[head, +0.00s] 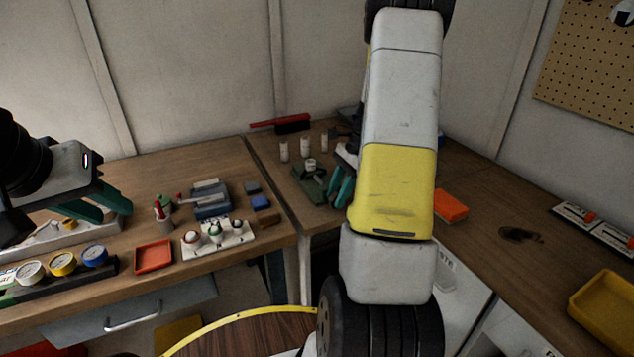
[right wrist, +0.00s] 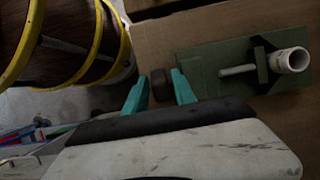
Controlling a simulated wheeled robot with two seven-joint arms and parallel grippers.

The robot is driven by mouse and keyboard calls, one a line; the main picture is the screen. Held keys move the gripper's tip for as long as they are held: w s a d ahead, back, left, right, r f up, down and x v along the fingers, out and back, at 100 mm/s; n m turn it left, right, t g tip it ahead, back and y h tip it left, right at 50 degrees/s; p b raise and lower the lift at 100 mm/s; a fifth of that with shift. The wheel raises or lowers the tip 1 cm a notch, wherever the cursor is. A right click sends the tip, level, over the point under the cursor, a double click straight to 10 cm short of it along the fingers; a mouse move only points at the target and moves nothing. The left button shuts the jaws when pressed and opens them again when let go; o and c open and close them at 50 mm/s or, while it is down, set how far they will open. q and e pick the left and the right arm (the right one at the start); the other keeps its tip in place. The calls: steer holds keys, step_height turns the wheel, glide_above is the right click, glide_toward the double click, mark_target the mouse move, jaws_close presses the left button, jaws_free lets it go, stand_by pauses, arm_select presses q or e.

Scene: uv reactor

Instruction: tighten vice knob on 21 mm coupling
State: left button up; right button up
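The green vice (head: 309,184) stands on the back worktable, left of my right arm. In the right wrist view its green base (right wrist: 205,72) lies at upper right, with a white pipe-like coupling (right wrist: 293,60) and a pale rod (right wrist: 238,70). A dark rounded knob (right wrist: 162,86) sits left of the base, between the teal fingertips of my right gripper (right wrist: 160,80). These fingers are apart, with narrow gaps beside the knob; contact is not clear. The right gripper also shows beside the vice in the head view (head: 342,187). My left gripper (head: 105,208) is open over the left bench.
White cylinders (head: 306,144) and a red-handled brush (head: 290,124) stand or lie behind the vice. An orange box (head: 451,205) and yellow bin (head: 604,312) are right.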

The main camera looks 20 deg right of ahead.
jaws_close()
steer(key=shift+d+y, duration=0.2)
steer(key=shift+y, duration=0.6)
jaws_free()
